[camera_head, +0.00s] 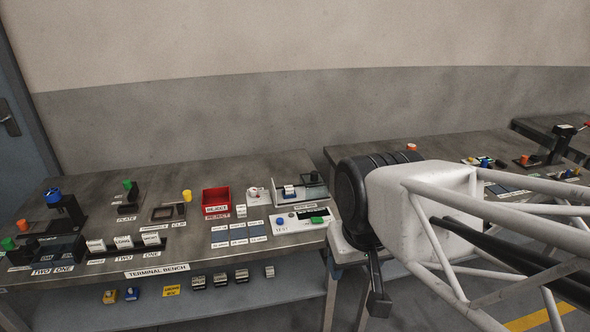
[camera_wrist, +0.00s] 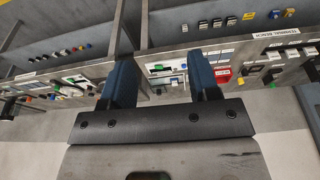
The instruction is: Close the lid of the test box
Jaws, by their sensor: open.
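The test box (camera_head: 301,196) stands at the right end of the terminal bench in the head view, a small grey open-topped tray with a label on its front. A pale, blue-marked piece (camera_head: 289,190) and a dark piece show at it. A grey panel rises at its back; I cannot tell clearly whether this is the lid standing open. My gripper (camera_wrist: 163,78) is open and empty in the wrist view, its two dark blue fingers wide apart. It is apart from the bench, which shows upside down beyond the fingers.
A white test panel (camera_head: 300,221) with a blue button and green display lies in front of the box. A red reject bin (camera_head: 216,200) stands to its left. My arm covers the gap between the two benches. Several small fixtures fill the bench's left side.

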